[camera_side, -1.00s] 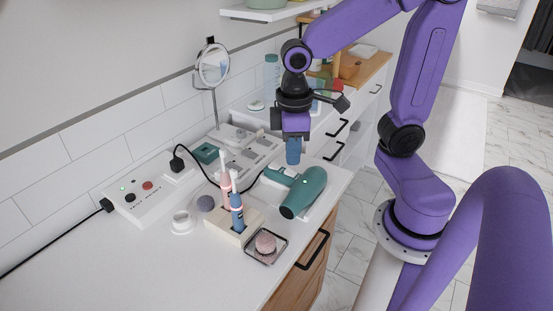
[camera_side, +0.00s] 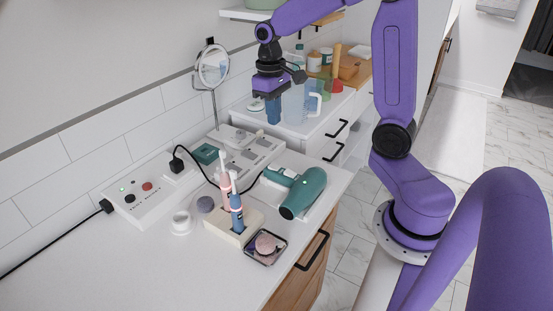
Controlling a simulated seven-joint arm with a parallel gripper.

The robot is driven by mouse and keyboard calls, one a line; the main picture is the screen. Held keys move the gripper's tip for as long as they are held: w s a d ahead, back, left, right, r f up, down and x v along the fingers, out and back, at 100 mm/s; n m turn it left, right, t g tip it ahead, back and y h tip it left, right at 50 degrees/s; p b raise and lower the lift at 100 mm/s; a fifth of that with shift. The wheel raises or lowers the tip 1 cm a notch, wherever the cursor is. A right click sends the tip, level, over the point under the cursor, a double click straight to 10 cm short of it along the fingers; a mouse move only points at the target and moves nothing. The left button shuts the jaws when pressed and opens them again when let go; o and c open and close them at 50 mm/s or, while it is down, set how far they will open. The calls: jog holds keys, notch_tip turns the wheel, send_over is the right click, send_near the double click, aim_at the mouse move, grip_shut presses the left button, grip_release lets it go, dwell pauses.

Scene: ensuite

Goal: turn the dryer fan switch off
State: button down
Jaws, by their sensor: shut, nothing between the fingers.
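A teal hair dryer (camera_side: 305,192) lies on the white counter, its nozzle toward the camera. I cannot make out a fan switch on it. A pale panel with several grey controls (camera_side: 245,150) stands behind the dryer; their settings are too small to read. My gripper (camera_side: 273,119) points down with its blue fingers shut and empty. In the picture it is above the panel's back right end, left of a clear pitcher, and it appears raised and apart from everything.
A white box (camera_side: 145,198) with a green light and knobs sits at left, with a black cable. Toothbrushes (camera_side: 231,200) stand in a holder before the dryer. A round mirror (camera_side: 213,66) rises behind the panel. A clear pitcher (camera_side: 313,103) is right of my gripper. The front left counter is clear.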

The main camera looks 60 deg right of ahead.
aim_at(273, 166)
jog(key=f, duration=1.4)
jog(key=shift+s, duration=0.4)
jog(key=shift+f, duration=0.1)
jog(key=shift+s+f+t, duration=0.45)
jog(key=shift+s+t, duration=0.05)
jog(key=shift+t, duration=0.4)
jog(key=shift+w, duration=0.1)
jog(key=shift+w+d, duration=0.1)
jog(key=shift+w+r, duration=0.2)
jog(key=shift+w, duration=0.65)
